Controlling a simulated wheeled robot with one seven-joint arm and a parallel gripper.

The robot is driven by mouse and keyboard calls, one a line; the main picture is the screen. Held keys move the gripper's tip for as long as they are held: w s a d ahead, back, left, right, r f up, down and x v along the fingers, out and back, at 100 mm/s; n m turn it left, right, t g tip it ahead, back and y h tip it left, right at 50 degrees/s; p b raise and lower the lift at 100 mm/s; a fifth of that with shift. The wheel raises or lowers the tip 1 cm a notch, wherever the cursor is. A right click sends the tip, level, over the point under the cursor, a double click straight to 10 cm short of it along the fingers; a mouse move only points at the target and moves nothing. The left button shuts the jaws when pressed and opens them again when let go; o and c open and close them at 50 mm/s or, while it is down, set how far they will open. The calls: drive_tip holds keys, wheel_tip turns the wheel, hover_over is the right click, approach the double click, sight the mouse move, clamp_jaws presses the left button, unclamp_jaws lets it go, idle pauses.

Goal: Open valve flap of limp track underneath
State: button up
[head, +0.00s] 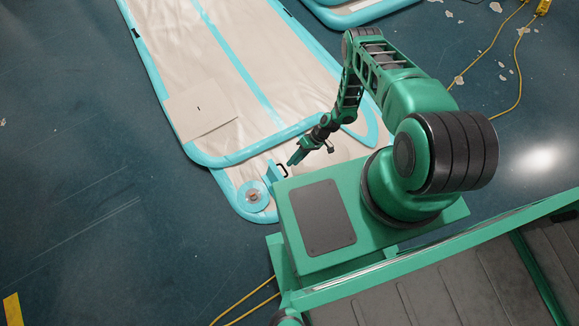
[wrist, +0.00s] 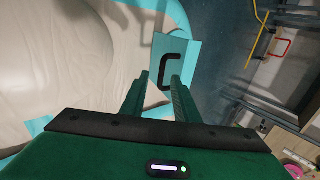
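The limp track (head: 228,183) lies flat underneath another track, and its end sticks out at the front. A black handle (head: 281,171) on a turquoise patch is right of the valve. The handle (wrist: 172,60) and patch (wrist: 188,55) also show beyond the fingertips in the wrist view. My gripper (head: 293,161) is close to the handle. In the wrist view my gripper (wrist: 159,76) is open, with nothing between its fingers.
The upper track (head: 215,70) covers most of the limp one. Another track (head: 355,12) lies at the top. Yellow cables (head: 515,95) run over the dark floor (head: 90,180), which is clear on the left. A red-and-yellow frame (wrist: 272,48) stands right in the wrist view.

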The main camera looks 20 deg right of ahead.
drive_tip(key=shift+v, duration=2.5)
drive_tip(key=shift+s, duration=0.2)
